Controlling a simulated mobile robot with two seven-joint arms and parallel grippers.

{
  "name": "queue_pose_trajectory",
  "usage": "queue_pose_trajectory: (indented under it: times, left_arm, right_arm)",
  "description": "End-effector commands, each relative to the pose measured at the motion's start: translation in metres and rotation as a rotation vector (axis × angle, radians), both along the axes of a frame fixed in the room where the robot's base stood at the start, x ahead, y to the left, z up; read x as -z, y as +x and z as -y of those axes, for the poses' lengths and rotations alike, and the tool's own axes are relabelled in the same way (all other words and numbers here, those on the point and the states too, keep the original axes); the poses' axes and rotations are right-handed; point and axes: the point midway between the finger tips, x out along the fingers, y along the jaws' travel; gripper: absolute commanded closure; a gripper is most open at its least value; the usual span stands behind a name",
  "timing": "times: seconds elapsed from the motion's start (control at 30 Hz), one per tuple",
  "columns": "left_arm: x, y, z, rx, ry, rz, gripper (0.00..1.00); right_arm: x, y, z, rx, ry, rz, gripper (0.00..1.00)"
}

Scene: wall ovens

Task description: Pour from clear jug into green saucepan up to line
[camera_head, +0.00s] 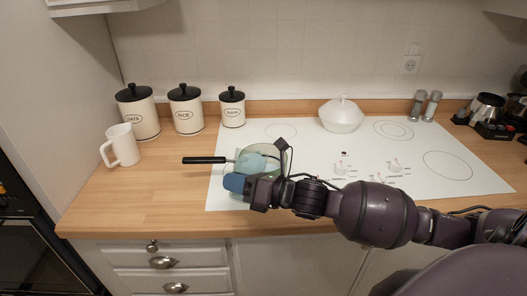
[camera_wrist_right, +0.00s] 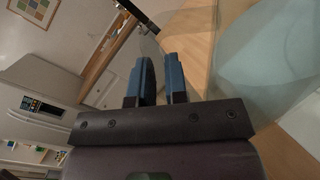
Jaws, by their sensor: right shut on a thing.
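The green saucepan stands at the left front of the white cooktop, its black handle (camera_head: 205,160) pointing left. Its pale green body is partly hidden behind my right gripper (camera_head: 236,182) and the clear jug (camera_head: 278,152). My right gripper is shut on the clear jug and holds it at the saucepan. In the right wrist view the blue fingers (camera_wrist_right: 162,80) are close together, with clear, pale green-tinted surfaces (camera_wrist_right: 265,50) beside them; I cannot tell jug from saucepan there. The line and liquid level cannot be made out. My left gripper is out of view.
A white mug (camera_head: 124,146) stands at the left on the wooden counter (camera_head: 150,195). Three lidded canisters (camera_head: 186,110) stand behind it. A white lidded dish (camera_head: 341,116), two shakers (camera_head: 432,106) and a coffee pot (camera_head: 486,108) are at the back. The left front counter is clear.

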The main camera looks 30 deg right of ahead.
Motion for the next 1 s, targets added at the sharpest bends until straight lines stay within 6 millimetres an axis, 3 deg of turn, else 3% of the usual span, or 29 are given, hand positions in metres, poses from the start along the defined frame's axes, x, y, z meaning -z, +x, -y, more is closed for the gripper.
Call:
queue_pose_trajectory:
  times: [1.0]
  left_arm:
    - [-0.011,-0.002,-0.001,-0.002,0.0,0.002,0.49]
  right_arm:
    - [-0.021,0.007,0.009,-0.001,0.098,-0.069,1.0]
